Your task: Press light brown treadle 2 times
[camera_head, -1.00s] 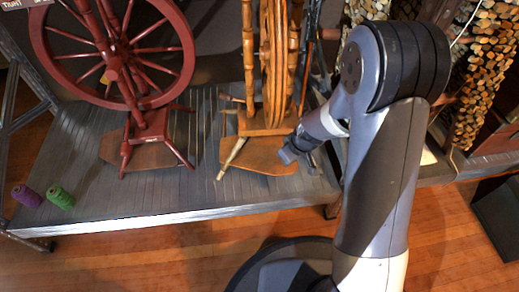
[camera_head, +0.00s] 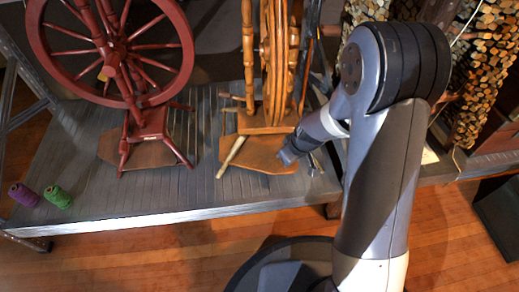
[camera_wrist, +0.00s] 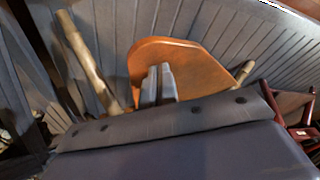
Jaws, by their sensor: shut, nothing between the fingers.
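The light brown treadle (camera_head: 255,154) is a flat wooden board at the foot of the light wooden spinning wheel (camera_head: 268,70). It also shows in the wrist view as an orange-brown board with a rounded end (camera_wrist: 185,52). My gripper (camera_head: 287,156) is at the right front part of this treadle. In the wrist view its two fingers (camera_wrist: 160,78) are together with nothing between them and overlap the board. I cannot tell whether the fingertips touch it. Part of the treadle is hidden behind the fingers and the wheel's legs.
A red spinning wheel (camera_head: 148,122) with a darker brown board (camera_head: 120,150) stands to the left. Purple (camera_head: 24,195) and green (camera_head: 57,197) thread spools lie on the grey slatted platform (camera_head: 150,205) at the far left. Stacked wood (camera_head: 485,75) is at the right.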

